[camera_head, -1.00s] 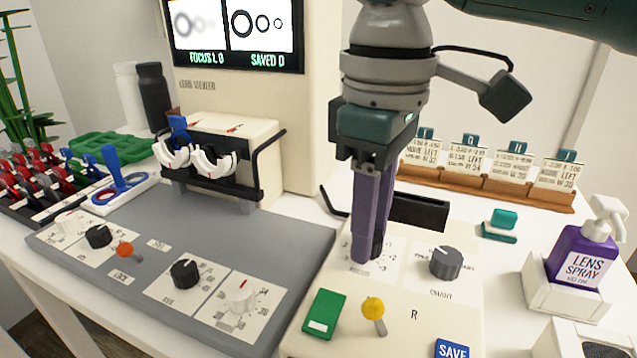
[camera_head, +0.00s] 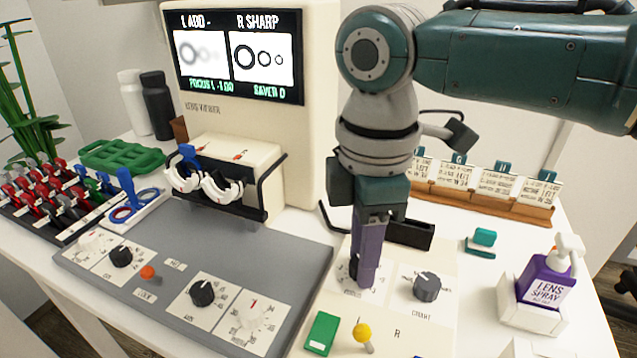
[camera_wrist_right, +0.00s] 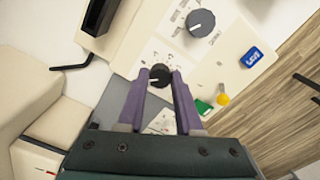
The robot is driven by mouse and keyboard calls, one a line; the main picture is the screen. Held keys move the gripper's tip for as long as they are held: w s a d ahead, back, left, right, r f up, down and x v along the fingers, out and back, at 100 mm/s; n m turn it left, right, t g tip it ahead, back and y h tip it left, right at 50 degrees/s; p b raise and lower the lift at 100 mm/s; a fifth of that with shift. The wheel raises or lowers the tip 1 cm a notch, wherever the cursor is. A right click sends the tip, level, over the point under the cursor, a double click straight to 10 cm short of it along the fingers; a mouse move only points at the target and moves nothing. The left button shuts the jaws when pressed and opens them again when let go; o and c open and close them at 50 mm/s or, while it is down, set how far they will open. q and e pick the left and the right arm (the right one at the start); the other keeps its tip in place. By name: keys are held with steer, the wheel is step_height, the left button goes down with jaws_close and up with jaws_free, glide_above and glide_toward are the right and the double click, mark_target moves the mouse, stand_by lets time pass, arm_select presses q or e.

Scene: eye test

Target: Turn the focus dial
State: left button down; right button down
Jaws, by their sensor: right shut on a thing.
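My right gripper (camera_head: 365,280) points down at the cream control panel (camera_head: 322,298), with its purple fingers on the focus dial. In the right wrist view the gripper (camera_wrist_right: 160,80) is shut on this black focus dial (camera_wrist_right: 160,74), which has a white pointer line. The fingers hide the dial in the head view. The viewer screen (camera_head: 240,55) reads "L ADD -", "R SHARP", "FOCUS L -1.00" and "SAVED 0". Its left rings are blurred and its right rings are sharp. My left gripper is not in view.
A grey chart dial (camera_head: 426,287) stands close right of the gripper. A green button (camera_head: 321,333) and a yellow-topped lever (camera_head: 363,335) are in front. A grey panel (camera_head: 290,255) with several knobs lies left. A lens spray bottle (camera_head: 546,278) stands right.

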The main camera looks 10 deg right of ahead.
steer(key=shift+n, duration=0.4)
steer(key=c, duration=0.6)
jaws_free()
step_height(320, 180, up, 10)
steer(key=shift+p, duration=1.1)
